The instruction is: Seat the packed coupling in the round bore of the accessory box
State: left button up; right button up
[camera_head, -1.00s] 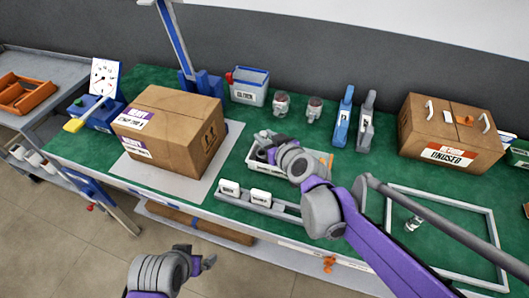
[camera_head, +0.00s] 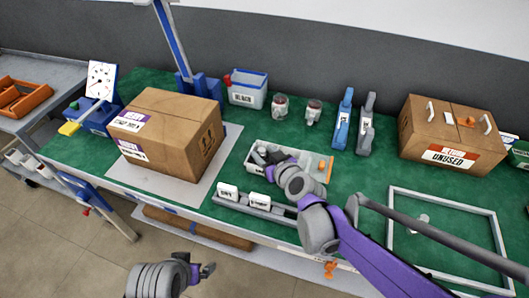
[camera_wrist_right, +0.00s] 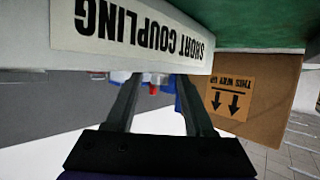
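A white open box (camera_head: 318,158) stands mid-table, with grey parts and an orange piece (camera_head: 326,170) in or on it. I cannot make out a round bore. My right gripper (camera_head: 264,158) is over the left part of this box, fingers reaching toward its inside. In the right wrist view, the gripper (camera_wrist_right: 158,84) has its fingers apart, but a pale wall labelled "SHORT COUPLING" (camera_wrist_right: 130,30) hides the tips. I cannot tell whether it holds a coupling. My left gripper (camera_head: 208,270) is off the table's front edge, too small to read.
A grey rail with white blocks (camera_head: 258,200) lies right in front of the white box. A brown carton (camera_head: 168,130) stands left, an "UNUSED" carton (camera_head: 450,138) right. Two jars (camera_head: 280,106) and blue and grey upright tools (camera_head: 342,120) stand behind. A white frame (camera_head: 440,200) lies front right.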

jog(key=shift+o, duration=0.3)
jog(key=shift+r, duration=0.2)
jog(key=shift+s+d+r, duration=0.15)
jog(key=shift+s, duration=0.15)
jog(key=p+v, duration=0.2)
jog(key=v, duration=0.9)
jog(key=shift+p, duration=0.3)
jog(key=shift+s+r, duration=0.1)
